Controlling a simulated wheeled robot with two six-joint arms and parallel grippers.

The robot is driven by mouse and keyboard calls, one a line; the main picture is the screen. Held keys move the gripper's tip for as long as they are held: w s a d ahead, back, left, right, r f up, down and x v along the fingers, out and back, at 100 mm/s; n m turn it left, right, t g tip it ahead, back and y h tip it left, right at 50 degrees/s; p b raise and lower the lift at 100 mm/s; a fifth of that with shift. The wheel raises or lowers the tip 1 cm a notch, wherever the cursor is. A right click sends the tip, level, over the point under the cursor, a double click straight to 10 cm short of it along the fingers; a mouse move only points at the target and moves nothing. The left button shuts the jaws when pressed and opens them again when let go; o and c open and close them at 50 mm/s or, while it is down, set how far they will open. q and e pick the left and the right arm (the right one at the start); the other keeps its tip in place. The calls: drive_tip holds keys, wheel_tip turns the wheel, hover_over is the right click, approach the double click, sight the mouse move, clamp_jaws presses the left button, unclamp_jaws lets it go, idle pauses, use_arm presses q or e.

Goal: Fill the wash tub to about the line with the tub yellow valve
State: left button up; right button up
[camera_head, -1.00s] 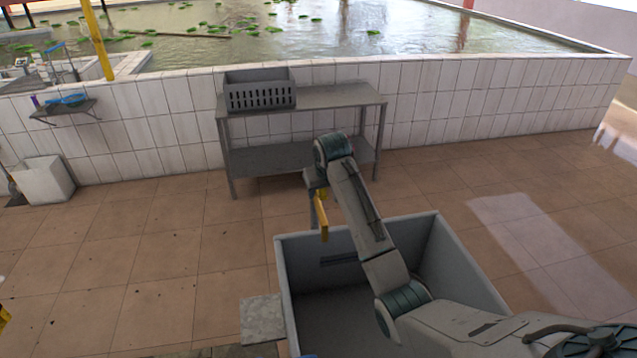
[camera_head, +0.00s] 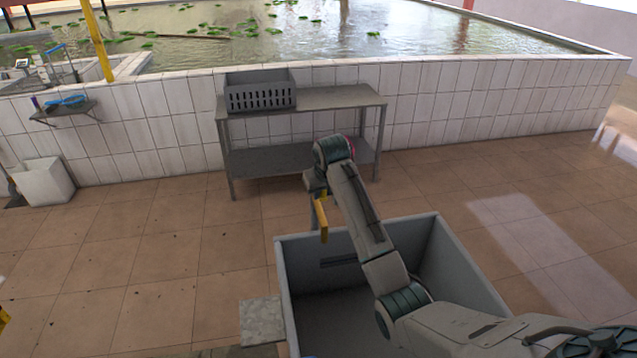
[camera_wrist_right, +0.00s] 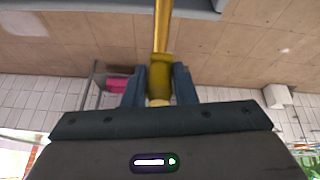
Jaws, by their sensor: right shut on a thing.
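The wash tub (camera_head: 460,262) is a large grey open box below my right arm. A dark band (camera_head: 340,262) shows on its inner far wall; I cannot tell whether it is the fill line. I can make out no water surface in the visible part of the tub. The tub yellow valve (camera_head: 323,222) is at the tub's far side, partly hidden by my wrist. My right gripper (camera_wrist_right: 160,76) is shut on the valve's yellow handle (camera_wrist_right: 160,85), one finger on each side. My left gripper is not in view.
A grey metal table (camera_head: 340,97) with a slotted grey crate (camera_head: 260,92) stands against the white tiled pool wall (camera_head: 480,100). A small stone-like slab (camera_head: 262,320) is left of the tub. The tiled floor to the left is mostly clear.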

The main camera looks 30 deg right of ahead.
drive_tip(key=shift+d+r+p, duration=0.1)
drive_tip(key=shift+d+p, duration=0.2)
drive_tip(key=shift+d, duration=0.2)
drive_tip(key=shift+o, duration=0.2)
drive_tip(key=shift+s+d, duration=0.15)
drive_tip(key=shift+d, duration=1.5)
drive_tip(key=shift+o, duration=0.2)
drive_tip(key=shift+d, duration=0.55)
drive_tip(key=shift+o, duration=0.9)
drive_tip(key=shift+w+d, duration=0.25)
drive_tip(key=shift+d, duration=0.45)
drive_tip(key=shift+w+d, duration=0.25)
drive_tip(key=shift+d, duration=0.4)
drive_tip(key=shift+r, duration=0.1)
